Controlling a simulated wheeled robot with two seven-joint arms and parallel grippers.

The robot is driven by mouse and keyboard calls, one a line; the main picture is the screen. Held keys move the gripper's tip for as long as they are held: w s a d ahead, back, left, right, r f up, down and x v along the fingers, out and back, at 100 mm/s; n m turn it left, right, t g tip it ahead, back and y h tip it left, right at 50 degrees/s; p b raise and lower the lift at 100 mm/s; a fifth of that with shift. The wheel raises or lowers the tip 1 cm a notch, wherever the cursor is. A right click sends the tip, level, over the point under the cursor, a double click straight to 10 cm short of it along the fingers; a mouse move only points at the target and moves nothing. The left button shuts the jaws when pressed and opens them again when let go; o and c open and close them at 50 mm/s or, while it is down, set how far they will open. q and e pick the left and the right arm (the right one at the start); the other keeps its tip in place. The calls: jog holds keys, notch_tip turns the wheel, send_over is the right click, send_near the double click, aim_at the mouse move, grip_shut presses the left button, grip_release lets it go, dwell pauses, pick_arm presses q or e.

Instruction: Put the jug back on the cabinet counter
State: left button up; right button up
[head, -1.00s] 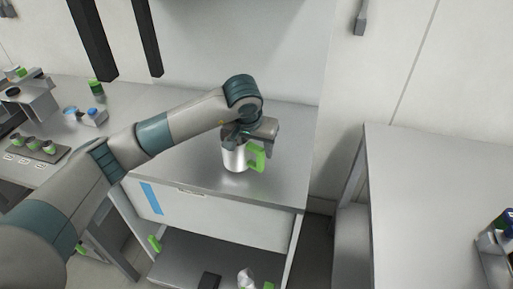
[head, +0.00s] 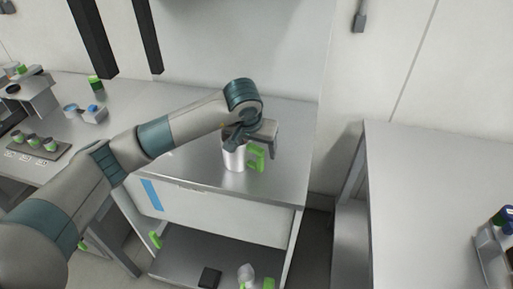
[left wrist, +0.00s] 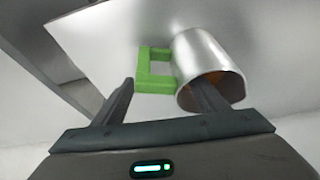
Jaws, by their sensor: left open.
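The jug (head: 234,160) is a silver metal cylinder with a green handle (head: 256,160). It stands upright on the grey cabinet counter (head: 205,165), near its middle. My left gripper (head: 254,145) is open just above it. In the left wrist view, the jug (left wrist: 205,58) shows its open mouth, and the green handle (left wrist: 153,72) lies between the two spread fingers of the gripper (left wrist: 165,88). One finger overlaps the jug's mouth; I cannot tell whether it is inside. The other is beyond the handle. My right gripper is not in view.
Below the counter is an open shelf with a small dark item (head: 209,277) and a whitish item (head: 246,273). A bench (head: 122,105) with cups and boxes stands left. A grey table (head: 425,190) stands right across a gap. The counter's right side is clear.

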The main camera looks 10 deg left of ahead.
pick_arm(q)
jog(key=shift+r, duration=0.1)
jog(key=shift+r, duration=0.15)
jog(key=b+v, duration=0.3)
jog(key=v, duration=0.8)
jog(key=shift+r+b, duration=0.3)
jog(key=shift+s, duration=0.2)
